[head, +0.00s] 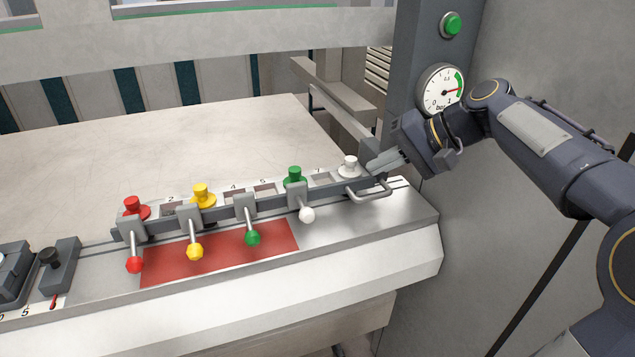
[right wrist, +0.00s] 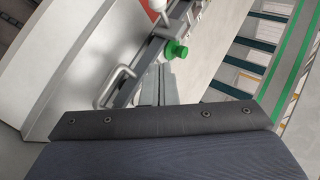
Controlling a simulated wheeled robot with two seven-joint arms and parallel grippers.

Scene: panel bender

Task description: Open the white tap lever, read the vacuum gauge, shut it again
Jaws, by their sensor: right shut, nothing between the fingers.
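The white tap lever (head: 307,214) has a white ball end and slants down toward the front from its grey bracket, at the right end of a row of levers. Its white ball (right wrist: 158,4) shows at the top edge of the right wrist view. My left gripper is out of view.
Red, yellow and green ball levers (head: 253,237) stand left of the white one. Green (head: 294,175) and white (head: 350,163) caps sit behind the rail. A bent metal handle (head: 372,194) is just below my right fingers. The table behind (head: 180,140) is clear.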

